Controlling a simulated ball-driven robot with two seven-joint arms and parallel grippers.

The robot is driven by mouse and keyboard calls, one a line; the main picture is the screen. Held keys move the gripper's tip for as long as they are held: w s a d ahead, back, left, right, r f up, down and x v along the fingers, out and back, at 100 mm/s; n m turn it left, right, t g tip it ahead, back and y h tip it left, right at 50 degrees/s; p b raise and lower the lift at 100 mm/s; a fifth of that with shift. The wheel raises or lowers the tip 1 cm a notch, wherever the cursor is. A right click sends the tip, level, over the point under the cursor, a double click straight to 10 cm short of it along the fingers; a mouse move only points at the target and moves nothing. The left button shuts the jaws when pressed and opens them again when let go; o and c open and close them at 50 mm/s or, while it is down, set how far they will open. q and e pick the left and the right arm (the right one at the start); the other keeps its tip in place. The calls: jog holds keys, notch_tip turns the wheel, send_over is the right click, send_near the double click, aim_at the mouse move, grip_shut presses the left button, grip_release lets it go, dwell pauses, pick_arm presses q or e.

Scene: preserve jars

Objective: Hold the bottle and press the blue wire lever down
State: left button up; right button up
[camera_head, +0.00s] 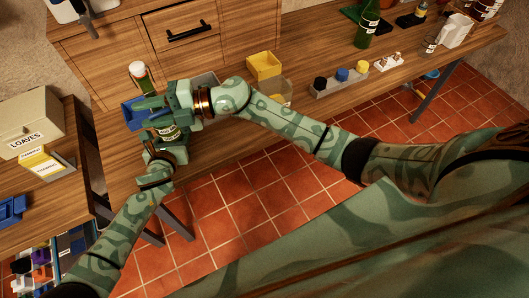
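A dark green glass bottle with a pale label (168,132) shows in part at the near edge of the wooden table, between my two grippers. My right gripper (150,108) comes in from the right just above the label and covers much of the glass. My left gripper (158,150) is just below the label, close to the glass. Whether either gripper touches or grips it is hidden. A white-topped green glass piece (139,76) shows beyond my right gripper; I cannot tell if it belongs to the same bottle. No blue wire lever can be made out.
A blue tray (131,113) lies beside my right gripper. A yellow box (264,65) and a grey holder with coloured caps (324,87) stand to the right. Another green bottle (367,25) stands farther right. A LOAVES box (28,125) is on the left table.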

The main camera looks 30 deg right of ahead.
jog(key=m, duration=0.1)
jog(key=r+m+h, duration=0.1)
jog(key=m, duration=0.1)
jog(key=shift+s+r+g, duration=0.15)
jog(key=shift+r+g, duration=0.1)
jog(key=shift+g, duration=0.15)
jog(key=shift+r+m+g+h, duration=0.4)
jog(key=shift+r+m+g, duration=0.2)
jog(key=shift+m, duration=0.6)
jog(key=v, duration=1.2)
jog(key=s+d+f+t+h, duration=0.1)
jog(key=s+d+f, duration=0.1)
jog(key=f, duration=0.7)
jog(key=s+d+f+t+h, duration=0.1)
jog(key=d+f, duration=0.4)
jog(key=f, duration=0.5)
jog(key=s+d+f+t+h, duration=0.1)
jog(key=s+d+f+h, duration=0.1)
jog(key=f, duration=0.8)
jog(key=shift+s+d+m+t, duration=0.35)
jog(key=shift+s+d, duration=0.5)
jog(key=shift+d, duration=0.3)
